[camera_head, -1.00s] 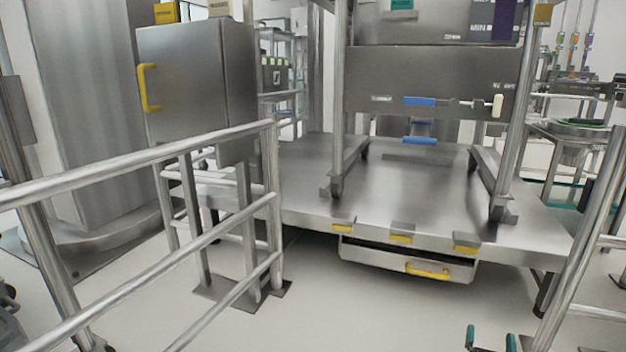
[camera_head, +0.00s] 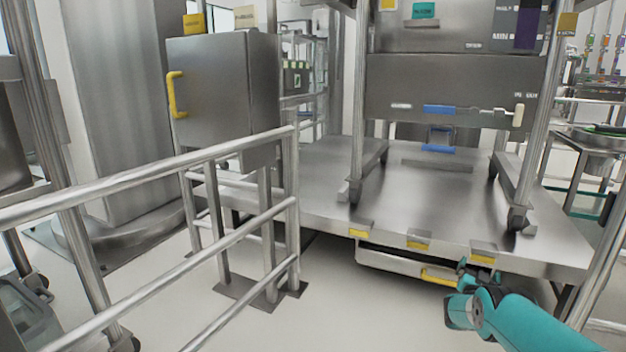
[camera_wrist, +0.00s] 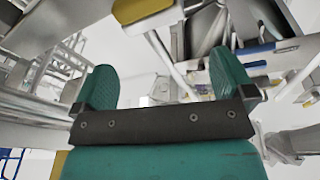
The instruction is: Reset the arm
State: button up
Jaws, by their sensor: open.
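My teal arm reaches in from the lower right of the head view, and my gripper (camera_head: 474,272) at its end is in front of the low drawer under the steel platform. In the wrist view my gripper (camera_wrist: 160,90) shows two teal fingers spread wide apart, with nothing between them. The drawer's yellow handle (camera_head: 438,278) appears just left of my gripper in the head view; I cannot tell the gap in depth.
A steel platform (camera_head: 320,190) with yellow-marked front edge carries a machine with a blue handle (camera_head: 438,110). Metal railings (camera_head: 150,165) run across the left. A cabinet (camera_head: 215,90) with a yellow handle stands behind them. Pale floor (camera_head: 350,310) is clear in front of the platform.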

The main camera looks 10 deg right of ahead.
jog(key=w+a+r+n+g+y+p, duration=0.1)
jog(key=w+a+r+y, duration=0.25)
jog(key=a+r, duration=0.45)
jog(key=w+a+r+n+g+y+p, duration=0.1)
jog(key=w+a+r+y+p, duration=0.15)
jog(key=w+a+r, duration=0.5)
jog(key=s+a+r+n+g+y+p, duration=0.1)
jog(key=s+a+r+n+g+y, duration=0.15)
jog(key=s+a+r, duration=0.45)
jog(key=s+a+r+n+g+y+p, duration=0.15)
jog(key=s+a+r+y, duration=0.25)
jog(key=a+r, duration=0.5)
jog(key=s+a+r+n+g+y+p, duration=0.1)
jog(key=s+a+r+n+g+y, duration=0.2)
jog(key=s+a, duration=0.6)
jog(key=s+a+r+n+g+y, duration=0.1)
jog(key=s+a+r+n, duration=0.35)
jog(key=s, duration=0.85)
jog(key=s+a+r+n+g+y+p, duration=0.1)
jog(key=s+a+n+g, duration=0.1)
jog(key=s, duration=0.9)
jog(key=s+a+r+n+g+p, duration=0.1)
jog(key=s+a+r+n+g, duration=0.15)
jog(key=s, duration=0.85)
notch_tip(320, 180, up, 37)
jog(key=p, duration=3.8)
jog(key=shift+s+d+r, duration=0.2)
jog(key=shift+s+d, duration=0.05)
jog(key=shift+d, duration=0.2)
